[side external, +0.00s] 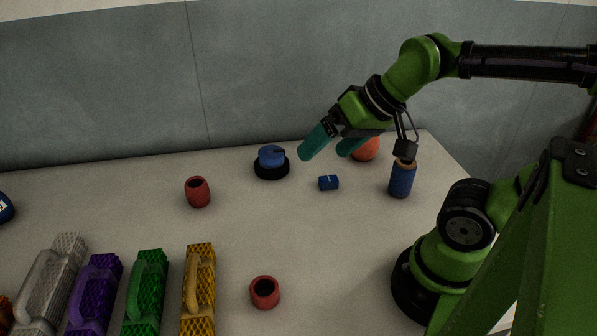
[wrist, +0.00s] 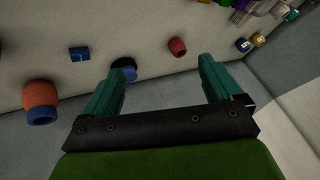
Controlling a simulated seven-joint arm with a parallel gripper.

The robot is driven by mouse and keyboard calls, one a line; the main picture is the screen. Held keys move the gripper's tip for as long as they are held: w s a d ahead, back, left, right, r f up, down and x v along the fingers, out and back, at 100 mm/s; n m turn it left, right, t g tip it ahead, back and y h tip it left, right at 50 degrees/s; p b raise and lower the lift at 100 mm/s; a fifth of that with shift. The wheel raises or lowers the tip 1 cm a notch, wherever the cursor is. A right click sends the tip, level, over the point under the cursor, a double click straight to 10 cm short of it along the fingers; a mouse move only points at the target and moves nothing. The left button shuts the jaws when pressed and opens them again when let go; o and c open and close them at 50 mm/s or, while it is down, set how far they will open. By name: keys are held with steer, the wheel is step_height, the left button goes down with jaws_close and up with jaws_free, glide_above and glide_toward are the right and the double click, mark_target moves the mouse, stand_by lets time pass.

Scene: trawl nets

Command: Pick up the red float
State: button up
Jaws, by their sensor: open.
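Two red, barrel-shaped pieces with dark open tops stand on the table in the side view, and I cannot tell for sure which one is the red float. One red piece (side external: 198,192) is left of centre, and the other red piece (side external: 265,292) is near the front. A red piece (wrist: 177,47) also shows in the wrist view, beyond and between my fingertips. My gripper (side external: 335,146) is open and empty, raised above the back of the table, to the right of both red pieces. Its teal fingers (wrist: 162,68) are spread wide in the wrist view.
A blue piece on a black disc (side external: 271,160), a small blue box (side external: 328,183), a blue cylinder (side external: 402,180) and an orange ball (side external: 366,150) stand near my gripper. Several coloured handled blocks, including a yellow one (side external: 199,290), line the front left. The middle table is clear.

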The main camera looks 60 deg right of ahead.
steer(key=w+f+n+g, duration=0.3)
steer(key=w+n, duration=0.1)
steer(key=w, duration=1)
steer(key=n+g+y, duration=0.1)
steer(key=n+y, duration=0.1)
steer(key=n, duration=1)
glide_toward(199, 181)
steer(key=x, duration=0.7)
steer(key=shift+s+a+r, duration=0.1)
steer(key=shift+a, duration=0.15)
steer(key=shift+d+x, duration=0.15)
steer(key=shift+x, duration=1.2)
steer(key=shift+d+x, duration=0.15)
steer(key=shift+x, duration=1.2)
steer(key=c, duration=1.1)
